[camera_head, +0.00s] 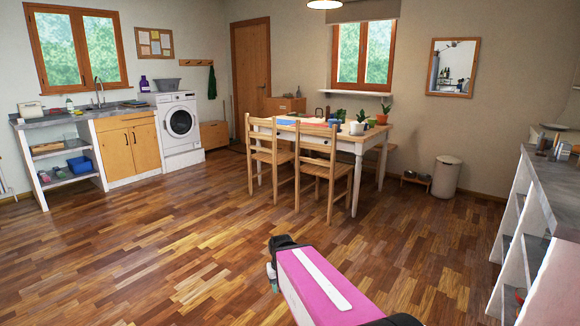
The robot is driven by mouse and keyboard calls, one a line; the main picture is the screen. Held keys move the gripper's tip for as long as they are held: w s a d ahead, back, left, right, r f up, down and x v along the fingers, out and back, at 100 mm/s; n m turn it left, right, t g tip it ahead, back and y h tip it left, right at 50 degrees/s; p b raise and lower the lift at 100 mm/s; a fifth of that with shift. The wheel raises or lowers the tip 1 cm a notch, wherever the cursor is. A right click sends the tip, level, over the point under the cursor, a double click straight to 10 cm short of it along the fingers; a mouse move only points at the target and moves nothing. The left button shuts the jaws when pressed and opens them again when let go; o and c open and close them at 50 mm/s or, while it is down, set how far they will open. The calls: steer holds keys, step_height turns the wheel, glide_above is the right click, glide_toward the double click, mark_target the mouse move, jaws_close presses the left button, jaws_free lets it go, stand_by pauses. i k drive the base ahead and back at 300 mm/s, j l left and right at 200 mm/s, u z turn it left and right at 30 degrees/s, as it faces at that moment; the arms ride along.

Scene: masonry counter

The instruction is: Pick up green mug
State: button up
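I cannot make out a green mug with certainty in the head view. Small items stand on the wooden dining table (342,139), among them a pale grey cup-like thing (356,129) near its right end, but they are too small to tell apart well. A pink and white link of my arm reaches in from the bottom edge, over the floor and well short of the table. My gripper cannot be made out.
Two wooden chairs (320,168) stand at the table's near side. A masonry counter (556,186) runs along the right edge. A sink counter (75,117) and washing machine (180,124) stand at the left. A white bin (446,177) is right of the table. The middle floor is clear.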

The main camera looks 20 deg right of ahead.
mark_target(372, 122)
steer(key=i+l+z, duration=1.1)
steer(key=i+z, duration=0.15)
steer(key=i, duration=0.3)
steer(key=i+z, duration=0.3)
steer(key=i, duration=0.3)
steer(key=i+l, duration=0.1)
steer(key=i, duration=1.7)
